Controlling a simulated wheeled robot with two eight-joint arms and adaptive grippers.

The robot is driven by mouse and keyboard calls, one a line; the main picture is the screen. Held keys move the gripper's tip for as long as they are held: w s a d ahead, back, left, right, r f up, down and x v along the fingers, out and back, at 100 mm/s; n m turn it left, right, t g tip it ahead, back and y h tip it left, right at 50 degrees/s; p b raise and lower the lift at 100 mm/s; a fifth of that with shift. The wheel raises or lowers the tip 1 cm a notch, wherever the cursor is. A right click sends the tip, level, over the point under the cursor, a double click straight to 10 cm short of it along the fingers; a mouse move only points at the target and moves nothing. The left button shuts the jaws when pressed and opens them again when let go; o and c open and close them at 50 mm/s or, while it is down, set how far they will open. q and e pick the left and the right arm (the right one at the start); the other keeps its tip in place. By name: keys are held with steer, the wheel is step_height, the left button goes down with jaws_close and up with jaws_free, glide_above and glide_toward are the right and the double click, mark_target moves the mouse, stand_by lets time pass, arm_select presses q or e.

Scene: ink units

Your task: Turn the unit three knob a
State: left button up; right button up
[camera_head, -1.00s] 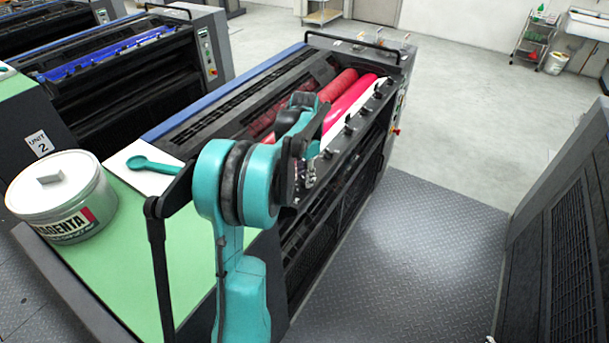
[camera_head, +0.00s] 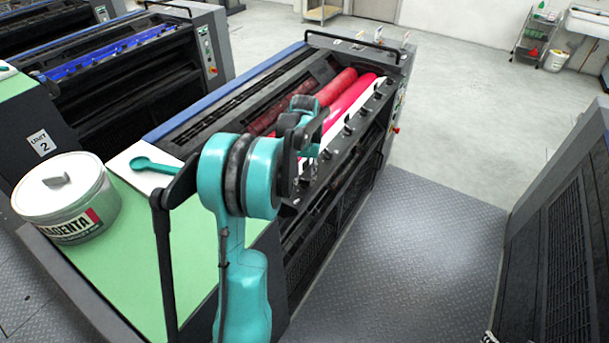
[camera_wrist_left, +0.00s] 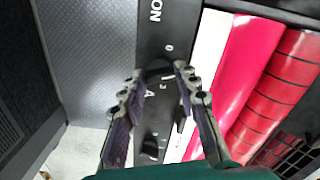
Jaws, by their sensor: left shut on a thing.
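The ink rail (camera_wrist_left: 150,40) is a dark strip along the red roller, with white letters and numbers on it. My left gripper (camera_wrist_left: 160,75) reaches down to this rail, its two fingertips on either side of a dark knob (camera_wrist_left: 157,76) by the letter A, which I take as knob a. The knob is hard to make out against the dark rail. In the head view my left gripper (camera_head: 308,145) is at the near end of the row of black knobs (camera_head: 348,127), and it hides the knob it holds.
A magenta ink can (camera_head: 75,222) and a teal spatula (camera_head: 155,166) are on the green top at the left. Red rollers (camera_head: 340,88) lie beside the rail. A treaded walkway (camera_head: 410,250) runs between this unit and a dark panel (camera_head: 565,240) at the right.

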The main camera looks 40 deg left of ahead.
mark_target(305, 179)
arm_select(q)
steer(key=shift+n, duration=0.5)
steer(key=o, duration=1.2)
steer(key=shift+c, duration=0.2)
steer(key=shift+r, duration=0.1)
step_height(305, 179, up, 12)
